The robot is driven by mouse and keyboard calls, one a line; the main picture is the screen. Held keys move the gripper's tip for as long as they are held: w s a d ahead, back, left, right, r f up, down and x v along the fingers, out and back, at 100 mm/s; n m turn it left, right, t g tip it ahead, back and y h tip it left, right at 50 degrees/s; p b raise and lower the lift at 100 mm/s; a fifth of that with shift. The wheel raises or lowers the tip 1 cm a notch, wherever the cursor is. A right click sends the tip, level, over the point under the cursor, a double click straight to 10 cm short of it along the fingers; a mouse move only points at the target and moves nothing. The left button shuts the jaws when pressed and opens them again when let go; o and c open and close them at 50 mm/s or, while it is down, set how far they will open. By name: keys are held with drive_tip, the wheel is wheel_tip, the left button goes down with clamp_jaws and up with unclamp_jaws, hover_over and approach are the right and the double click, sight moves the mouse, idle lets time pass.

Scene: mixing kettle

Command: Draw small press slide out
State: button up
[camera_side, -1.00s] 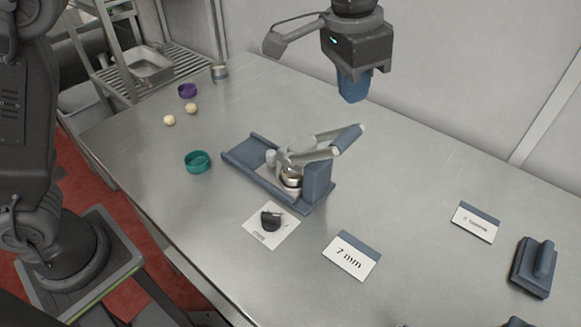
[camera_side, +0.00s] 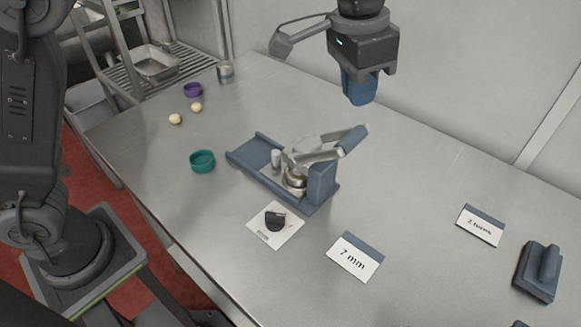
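The small press (camera_side: 318,183) stands mid-table, with a blue-grey base and a raised, slanting metal lever with a blue grip (camera_side: 353,139). Its low channel (camera_side: 248,152) runs toward the upper left. A round metal cup (camera_side: 295,179) sits under the lever, near the upright block. A small pale upright peg (camera_side: 276,158) stands beside it over the channel; the slide itself is hard to make out. My gripper (camera_side: 360,92) has blue fingers pointing down and hangs above and behind the press, touching nothing. The fingers overlap in this view, so their gap is hidden.
A teal ring-shaped dish (camera_side: 202,160), a purple one (camera_side: 193,90) and two pale balls (camera_side: 186,113) lie to the left. Another sign (camera_side: 480,225) and a blue handled block (camera_side: 538,272) lie right.

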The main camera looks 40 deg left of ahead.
sight(275, 151)
drive_tip(key=o, duration=0.6)
drive_tip(key=a+f+m, duration=0.1)
drive_tip(key=a+f, duration=0.1)
drive_tip(key=w+a+f+m, duration=0.1)
drive_tip(key=a+f+m, duration=0.1)
drive_tip(key=a, duration=0.1)
drive_tip(key=w+a+f+m+g, duration=0.1)
drive_tip(key=a+f, duration=0.1)
drive_tip(key=f, duration=0.1)
drive_tip(key=shift+a+m, duration=0.3)
drive_tip(key=shift+a, duration=0.1)
drive_tip(key=shift+o, duration=0.2)
drive_tip(key=s+a+f+m+h, duration=0.1)
drive_tip(key=s+a+f+m, duration=0.1)
drive_tip(key=a+f+m, duration=0.5)
drive_tip(key=a+f, duration=0.2)
drive_tip(key=a, duration=0.2)
drive_tip(key=shift+g, duration=0.3)
drive_tip(key=shift+d+f, duration=0.25)
drive_tip(key=shift+f, duration=1.1)
drive_tip(key=shift+d+f, duration=0.25)
drive_tip(key=shift+f, duration=1.1)
drive_tip(key=shift+d+f, duration=0.25)
drive_tip(key=shift+f, duration=1.1)
drive_tip(key=shift+f, duration=0.1)
drive_tip(key=c, duration=0.6)
drive_tip(key=a, duration=0.9)
drive_tip(key=shift+a, duration=0.35)
drive_tip(key=shift+c, duration=0.2)
drive_tip(key=o, duration=0.7)
